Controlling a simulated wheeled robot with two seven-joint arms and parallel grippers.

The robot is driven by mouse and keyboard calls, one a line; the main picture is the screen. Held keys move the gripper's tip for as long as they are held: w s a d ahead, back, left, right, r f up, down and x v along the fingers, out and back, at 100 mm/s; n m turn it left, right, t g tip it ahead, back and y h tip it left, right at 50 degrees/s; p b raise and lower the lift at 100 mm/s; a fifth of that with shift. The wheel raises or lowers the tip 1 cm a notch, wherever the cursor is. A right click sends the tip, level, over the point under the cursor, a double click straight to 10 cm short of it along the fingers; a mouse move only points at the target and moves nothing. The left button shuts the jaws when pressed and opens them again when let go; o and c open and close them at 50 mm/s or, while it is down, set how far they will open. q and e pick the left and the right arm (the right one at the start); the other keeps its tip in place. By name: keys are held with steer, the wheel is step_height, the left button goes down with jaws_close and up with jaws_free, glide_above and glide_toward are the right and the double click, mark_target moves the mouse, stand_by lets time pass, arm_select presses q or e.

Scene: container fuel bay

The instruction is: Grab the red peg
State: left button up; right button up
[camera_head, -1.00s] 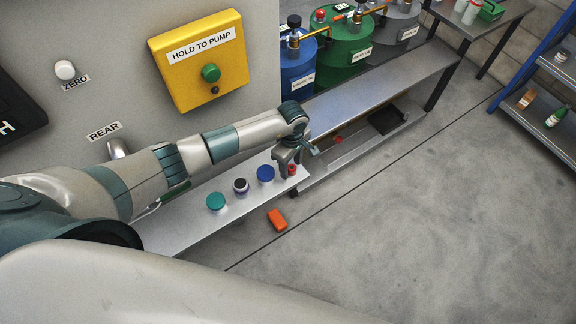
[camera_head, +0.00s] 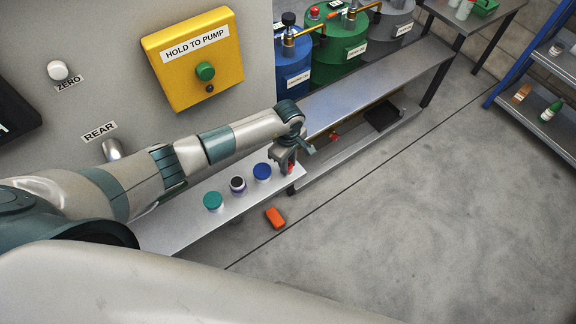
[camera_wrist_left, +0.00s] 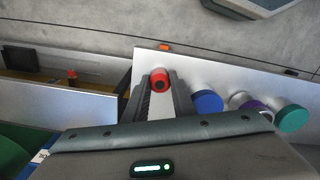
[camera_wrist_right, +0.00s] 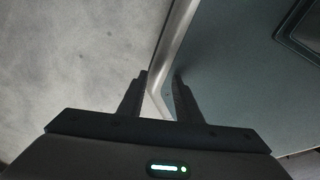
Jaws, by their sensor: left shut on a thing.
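The red peg (camera_wrist_left: 160,80) stands near the end of a narrow metal shelf (camera_head: 170,236). In the left wrist view it is between the two fingers of my left gripper (camera_wrist_left: 158,88), which is shut on it. In the head view the left gripper (camera_head: 284,166) reaches down at the shelf's end and hides most of the peg (camera_head: 291,169). My right gripper (camera_wrist_right: 160,85) shows in its own wrist view, with its fingers apart and nothing between them.
A blue-topped item (camera_head: 262,172), a dark-topped item (camera_head: 238,185) and a teal-topped item (camera_head: 213,202) stand in a row beside the peg. An orange block (camera_head: 276,218) lies on the floor. A yellow pump box (camera_head: 194,58) and drums (camera_head: 343,40) are behind.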

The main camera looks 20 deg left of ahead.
mark_target(290, 167)
arm_select(q)
steer(key=shift+r, duration=0.15)
arm_select(e)
steer(key=shift+f, duration=0.1)
